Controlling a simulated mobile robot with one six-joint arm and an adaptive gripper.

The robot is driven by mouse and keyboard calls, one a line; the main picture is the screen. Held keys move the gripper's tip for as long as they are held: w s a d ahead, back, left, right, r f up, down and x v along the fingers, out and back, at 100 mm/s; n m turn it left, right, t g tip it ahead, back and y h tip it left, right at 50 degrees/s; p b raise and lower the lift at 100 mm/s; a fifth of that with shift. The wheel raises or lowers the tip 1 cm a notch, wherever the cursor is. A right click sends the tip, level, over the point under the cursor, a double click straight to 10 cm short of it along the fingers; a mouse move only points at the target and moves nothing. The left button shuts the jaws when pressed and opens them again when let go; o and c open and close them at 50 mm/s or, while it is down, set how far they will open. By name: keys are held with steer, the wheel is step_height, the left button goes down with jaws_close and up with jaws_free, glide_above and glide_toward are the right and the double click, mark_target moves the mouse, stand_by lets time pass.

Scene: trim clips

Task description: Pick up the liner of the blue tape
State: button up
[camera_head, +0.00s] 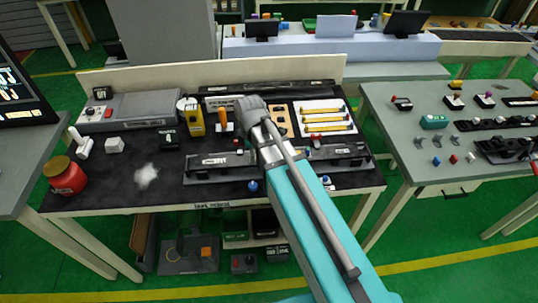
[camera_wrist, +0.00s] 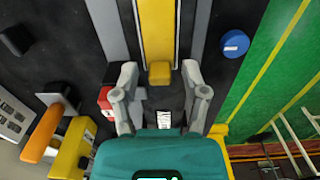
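My gripper (camera_wrist: 159,80) is open, its two grey fingers apart on either side of a small yellow block at the end of a yellow strip (camera_wrist: 158,28). Neither finger appears to touch the block. In the head view my gripper (camera_head: 250,106) is over the dark workbench, and my arm hides part of the bench. A round blue piece (camera_wrist: 235,43) lies to the right of the fingers in the wrist view. A small blue piece (camera_head: 253,186) shows near the bench's front edge in the head view. I cannot tell which part is the tape's liner.
A black rack (camera_head: 220,167) lies along the bench front. A yellow device (camera_head: 195,117) and an orange handle (camera_head: 224,118) stand behind it. A red jar (camera_head: 66,177) and a white crumpled item (camera_head: 146,176) are at left. A white tray (camera_head: 325,117) holds several strips.

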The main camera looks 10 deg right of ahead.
steer(key=c, duration=0.5)
steer(key=shift+o, duration=0.2)
steer(key=shift+r, duration=0.2)
